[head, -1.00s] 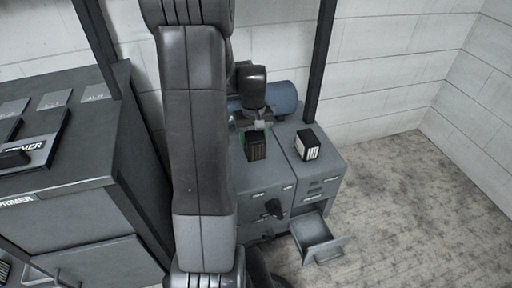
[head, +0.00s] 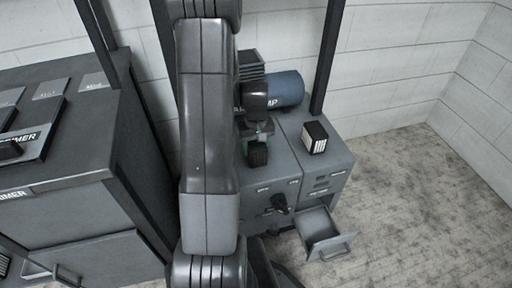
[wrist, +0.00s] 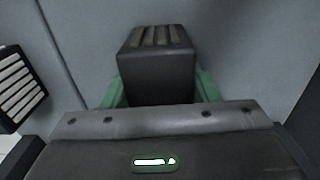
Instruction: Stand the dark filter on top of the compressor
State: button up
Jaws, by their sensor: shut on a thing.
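My gripper (head: 262,138) has green fingers and is shut on the dark filter (head: 257,154), a small dark block. In the wrist view the dark filter (wrist: 157,60) sits between the fingers, its slotted face towards the far side. It is over the grey cabinet top; whether it touches is unclear. A blue cylinder (head: 287,89) lies at the back of the cabinet, with a partly hidden label ending in "MP". I cannot tell which part is the compressor.
A white-striped dark block (head: 315,137) stands on the grey cabinet (head: 336,161), right of my gripper. A drawer (head: 322,232) is open at the cabinet's front. A dark post (head: 328,60) rises behind. A "PRIMER" bench (head: 75,150) is at left. The floor at right is clear.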

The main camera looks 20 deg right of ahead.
jog(key=o, duration=1)
jog(key=shift+o, duration=0.2)
notch_tip(320, 180, up, 12)
jog(key=p, duration=0.2)
jog(key=shift+p, duration=0.3)
jog(key=shift+r, duration=0.1)
